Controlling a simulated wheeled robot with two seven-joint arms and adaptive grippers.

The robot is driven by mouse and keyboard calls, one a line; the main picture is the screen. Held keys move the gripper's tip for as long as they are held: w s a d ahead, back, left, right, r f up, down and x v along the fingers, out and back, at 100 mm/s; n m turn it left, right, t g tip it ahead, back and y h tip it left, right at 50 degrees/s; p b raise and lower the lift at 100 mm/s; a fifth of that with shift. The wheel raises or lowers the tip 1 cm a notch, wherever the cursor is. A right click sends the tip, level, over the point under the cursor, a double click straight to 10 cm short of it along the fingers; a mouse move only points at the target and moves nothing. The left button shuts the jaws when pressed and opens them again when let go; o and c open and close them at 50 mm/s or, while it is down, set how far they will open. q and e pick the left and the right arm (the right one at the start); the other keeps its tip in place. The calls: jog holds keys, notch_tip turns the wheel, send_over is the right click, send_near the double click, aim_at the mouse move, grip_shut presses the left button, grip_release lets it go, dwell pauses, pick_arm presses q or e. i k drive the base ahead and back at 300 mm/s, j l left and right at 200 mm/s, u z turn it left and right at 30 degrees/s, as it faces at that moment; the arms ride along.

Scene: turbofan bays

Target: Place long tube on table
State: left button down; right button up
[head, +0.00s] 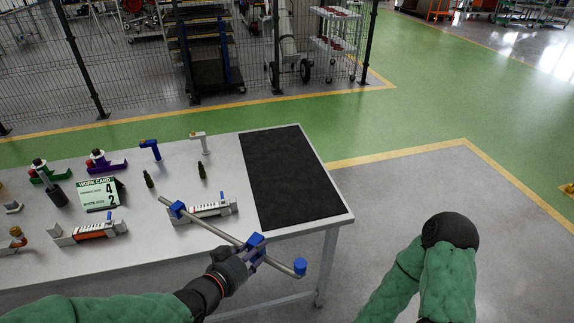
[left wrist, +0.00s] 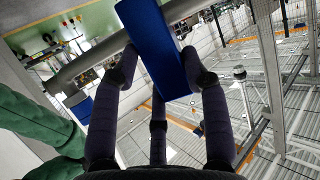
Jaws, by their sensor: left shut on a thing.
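The long tube (head: 223,235) is a thin grey pipe with blue fittings and a blue end cap (head: 300,266). It slants across the front edge of the white table (head: 150,254), its near end out past the edge. My left gripper (head: 252,254) is shut on the tube at a blue fitting, near the front edge. In the left wrist view the fingers (left wrist: 158,85) close around the blue fitting (left wrist: 155,45), with the grey tube (left wrist: 88,62) running off left. Whether the tube's far end touches anything is unclear. My right gripper is out of view.
A black mat (head: 288,178) covers the table's right end and is empty. A white-grey fixture (head: 203,210) lies close to the tube.

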aim_at(291, 164)
jog(key=i+l, duration=1.05)
jog(key=i, duration=0.15)
